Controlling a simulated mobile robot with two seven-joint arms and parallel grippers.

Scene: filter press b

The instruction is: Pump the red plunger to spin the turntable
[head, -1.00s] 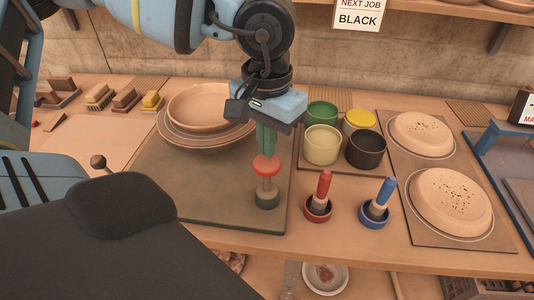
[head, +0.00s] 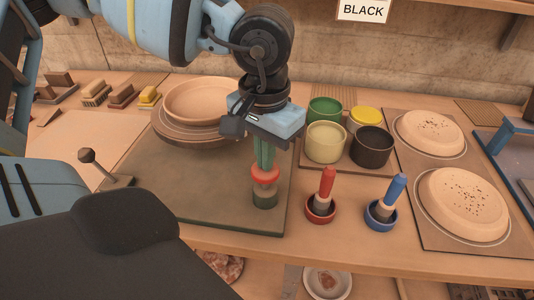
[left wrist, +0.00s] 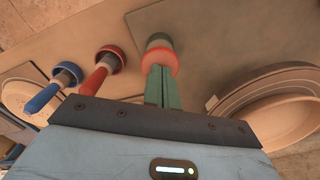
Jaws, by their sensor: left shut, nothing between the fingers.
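The red plunger (head: 265,174) has a red cap over a grey-green base on the dark mat, at its front right corner. Its cap now sits close above the base, with little stem showing. My left gripper (head: 264,163) points down with its green fingers shut and empty, the tips on or right at the red cap. In the left wrist view the fingers (left wrist: 161,87) meet the red cap (left wrist: 160,60). The turntable (head: 190,138) is at the back left of the mat with a clay dish (head: 211,99) on it. My right gripper is not in view.
Red (head: 322,196) and blue (head: 386,202) stamps stand in holders to the right. Several paint pots, including a black one (head: 369,147), stand behind them. Speckled dishes (head: 464,203) lie further right. A knobbed lever (head: 87,156) stands at left.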

